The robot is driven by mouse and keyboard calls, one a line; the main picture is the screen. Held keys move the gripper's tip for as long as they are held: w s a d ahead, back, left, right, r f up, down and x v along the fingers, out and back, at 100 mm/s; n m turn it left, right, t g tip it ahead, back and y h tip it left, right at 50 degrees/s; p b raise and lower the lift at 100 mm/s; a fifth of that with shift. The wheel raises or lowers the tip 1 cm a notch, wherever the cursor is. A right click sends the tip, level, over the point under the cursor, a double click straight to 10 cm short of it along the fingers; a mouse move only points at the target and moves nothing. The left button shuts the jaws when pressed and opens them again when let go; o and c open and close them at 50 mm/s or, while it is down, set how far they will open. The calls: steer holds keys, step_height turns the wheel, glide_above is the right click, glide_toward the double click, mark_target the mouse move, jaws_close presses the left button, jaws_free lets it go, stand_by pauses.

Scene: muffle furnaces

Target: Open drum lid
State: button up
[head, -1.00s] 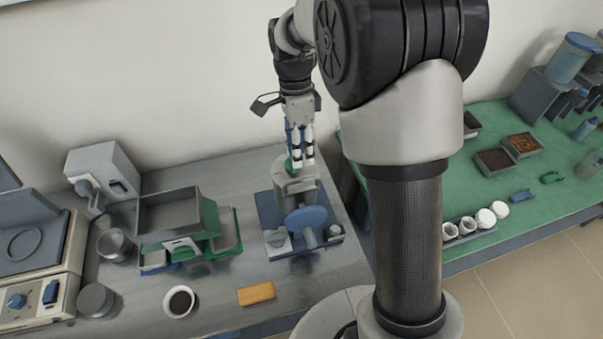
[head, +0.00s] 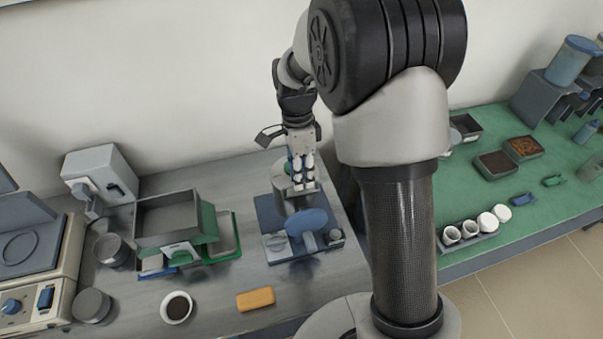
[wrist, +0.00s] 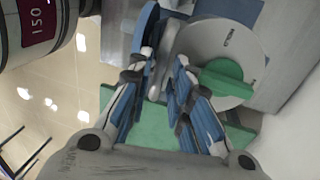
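The drum machine has a blue base (head: 268,210), a grey drum body (head: 294,206) and a blue disc (head: 307,222) at its front. The lid is a round pale grey plate (wrist: 222,45) with a green handle (wrist: 226,84), seen right of my fingers in the wrist view. In the head view the green handle (head: 287,167) is partly hidden behind my gripper (head: 300,188). My gripper (wrist: 164,62) has its fingers apart, with a grey part of the machine showing between them. The fingertips are low at the drum's top front. I cannot tell whether they touch it.
A grey bin (head: 168,220) on a green stand is to the left, with an orange block (head: 255,298) and a dark-filled bowl (head: 177,307) in front. The wall is close behind. A green bench (head: 530,200) with trays and cups is at right.

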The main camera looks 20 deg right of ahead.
jaws_close()
steer(key=shift+r, duration=0.15)
stand_by(0.4)
